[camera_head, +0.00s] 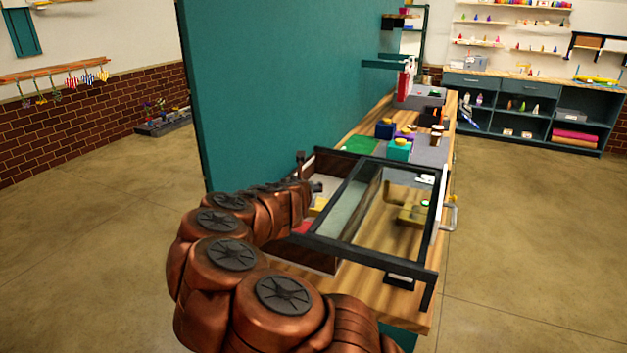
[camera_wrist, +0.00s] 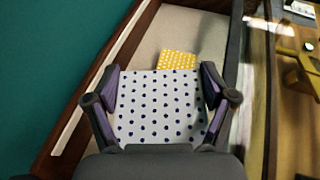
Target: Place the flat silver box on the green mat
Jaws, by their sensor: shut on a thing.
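A flat silver-white box with dark blue dots (camera_wrist: 155,112) is between the two fingers of my gripper (camera_wrist: 160,82) in the wrist view. The fingers are shut on its left and right sides. The box is over or in a wooden-walled case (camera_wrist: 111,70); its height above the case floor cannot be told. In the head view my gripper (camera_head: 312,190) is at the case's left side, and the box is not clearly seen. The green mat (camera_head: 360,145) lies on the wooden counter beyond the case, near the teal wall.
A yellow dotted item (camera_wrist: 178,60) lies in the case just beyond the box. A dark-framed glass panel (camera_head: 370,256) covers the case's right part. A teal box (camera_head: 399,150) and a dark blue box (camera_head: 384,130) stand near the mat. The teal wall (camera_head: 280,90) rises along the left.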

